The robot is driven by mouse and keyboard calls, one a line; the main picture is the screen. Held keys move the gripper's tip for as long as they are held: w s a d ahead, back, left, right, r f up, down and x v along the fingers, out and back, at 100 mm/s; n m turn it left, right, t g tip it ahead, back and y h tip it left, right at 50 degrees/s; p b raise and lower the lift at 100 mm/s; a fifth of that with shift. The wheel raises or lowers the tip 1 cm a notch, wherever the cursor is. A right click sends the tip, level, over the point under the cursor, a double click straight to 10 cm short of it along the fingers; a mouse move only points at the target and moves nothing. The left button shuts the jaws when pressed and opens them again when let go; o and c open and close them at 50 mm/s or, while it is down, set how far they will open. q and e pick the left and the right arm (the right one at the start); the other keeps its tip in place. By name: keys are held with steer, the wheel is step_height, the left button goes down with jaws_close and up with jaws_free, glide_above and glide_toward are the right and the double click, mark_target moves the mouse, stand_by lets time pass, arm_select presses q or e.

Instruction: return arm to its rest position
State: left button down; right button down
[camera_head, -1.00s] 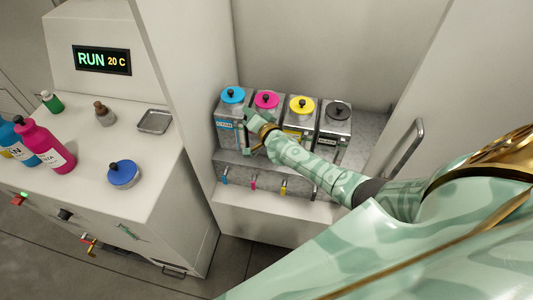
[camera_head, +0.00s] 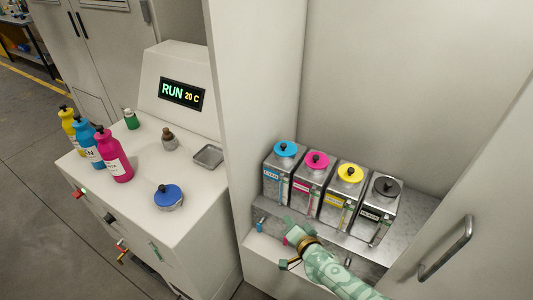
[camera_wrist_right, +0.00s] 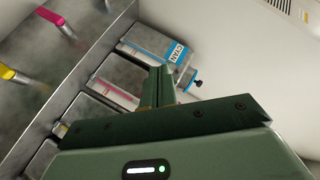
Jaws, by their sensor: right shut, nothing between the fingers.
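My right gripper (camera_head: 287,236) is in front of and below the cyan tank, near the front ledge in the head view. Its arm comes in from the bottom. In the right wrist view the fingers (camera_wrist_right: 160,78) are together with nothing between them. The cyan tank (camera_head: 277,182) stands at the left of a row, with the magenta tank (camera_head: 307,195), yellow tank (camera_head: 336,208) and black-lidded tank (camera_head: 373,223) to its right. The cyan tank also shows beyond the fingers in the wrist view (camera_wrist_right: 150,42). My left gripper is out of view.
An open cabinet door with a handle (camera_head: 446,247) stands to the right of the arm. The white counter at left holds bottles, including a magenta bottle (camera_head: 113,155), a blue-lidded pot (camera_head: 168,196) and a metal tray (camera_head: 209,156). Small coloured taps sit below the tanks.

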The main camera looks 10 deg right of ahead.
steer(key=s+d+f+n+g+b, duration=0.25)
steer(key=s+f+n+g, duration=0.2)
steer(key=s+f, duration=0.7)
steer(key=s+d+f+n+g+b, duration=0.3)
steer(key=s+f+n, duration=0.45)
steer(key=f, duration=0.65)
steer(key=s+f+g+h+b, duration=0.1)
steer(key=s+f+b, duration=0.3)
steer(key=s, duration=1)
steer(key=s+f+n+g+h+b, duration=0.1)
steer(key=s+f+g+b, duration=0.3)
steer(key=s+f, duration=0.5)
steer(key=s, duration=0.6)
steer(key=shift+d+f+g+b, duration=0.25)
steer(key=shift+d+g+b, duration=0.05)
steer(key=shift+d+g, duration=0.05)
steer(key=shift+s, duration=0.1)
